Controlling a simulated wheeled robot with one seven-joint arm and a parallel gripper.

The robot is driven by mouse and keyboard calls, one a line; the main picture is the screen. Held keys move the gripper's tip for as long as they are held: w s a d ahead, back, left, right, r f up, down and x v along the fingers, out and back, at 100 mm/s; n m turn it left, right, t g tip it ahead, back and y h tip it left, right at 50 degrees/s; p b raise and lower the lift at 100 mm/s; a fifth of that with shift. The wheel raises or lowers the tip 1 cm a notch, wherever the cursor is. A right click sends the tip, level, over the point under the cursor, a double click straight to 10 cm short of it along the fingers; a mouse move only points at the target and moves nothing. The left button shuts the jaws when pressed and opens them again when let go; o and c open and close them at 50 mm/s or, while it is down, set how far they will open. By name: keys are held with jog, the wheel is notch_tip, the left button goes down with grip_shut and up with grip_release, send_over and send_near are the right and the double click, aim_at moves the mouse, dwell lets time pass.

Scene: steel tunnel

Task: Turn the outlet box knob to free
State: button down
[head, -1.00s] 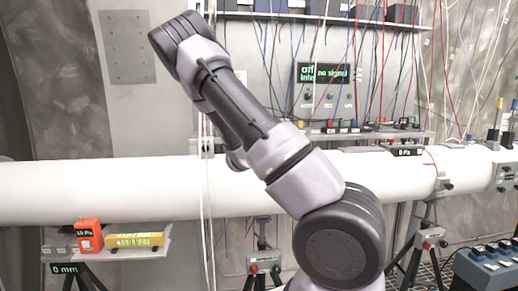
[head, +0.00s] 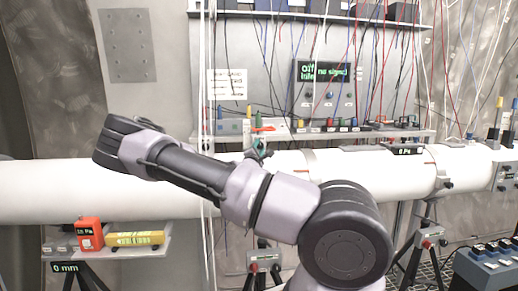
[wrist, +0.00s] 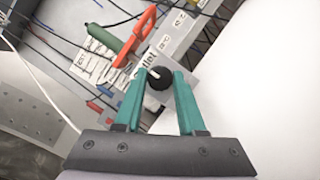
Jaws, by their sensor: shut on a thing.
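The outlet box knob (wrist: 157,80) is round and black with a white pointer line, and shows in the wrist view beside a label reading "outlet" (wrist: 148,58). My gripper (wrist: 160,75) has teal fingers, which are shut on the knob from both sides. The white line points toward the upper left of the wrist view. I cannot read a "free" mark beside it. The knob is hidden there.
A red-orange handle (wrist: 134,38) and a green cylinder (wrist: 104,37) lie close to the knob. The white pipe (head: 90,190) crosses the scene below. Thin hanging cables (head: 206,100) pass near my arm.

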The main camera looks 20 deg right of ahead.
jog(key=shift+n, duration=0.5)
jog(key=c, duration=0.5)
grip_release()
jog(key=v, duration=1)
jog(key=shift+s+f, duration=0.25)
jog(key=shift+s, duration=0.1)
jog(key=shift+a, duration=0.15)
